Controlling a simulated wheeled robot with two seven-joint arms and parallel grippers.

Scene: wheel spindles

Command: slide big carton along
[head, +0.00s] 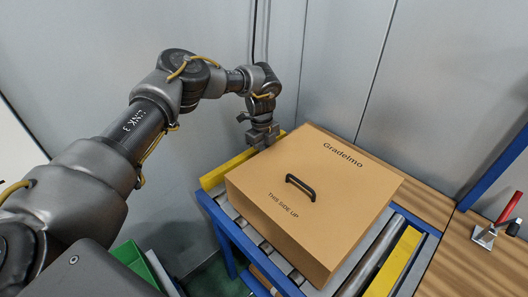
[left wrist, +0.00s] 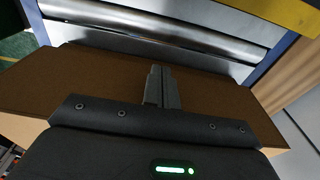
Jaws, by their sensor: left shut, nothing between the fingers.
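The big carton (head: 310,195) is a closed brown box with a black handle, "Gradelmo" and "THIS SIDE UP" on top. It sits upright on the roller conveyor (head: 368,262). My left gripper (head: 264,143) is at the carton's far left corner, low against its left edge. In the left wrist view its fingers (left wrist: 160,88) are shut together with nothing between them, in front of the carton's brown face (left wrist: 85,75). Whether the fingertips touch the carton I cannot tell. My right gripper is not in view.
Yellow guide rails run along the conveyor, one at the left (head: 226,168) and one at the right (head: 400,262). A wooden bench (head: 470,255) at the right carries a red-handled clamp (head: 493,228). A grey wall stands close behind. A green bin (head: 132,262) is at lower left.

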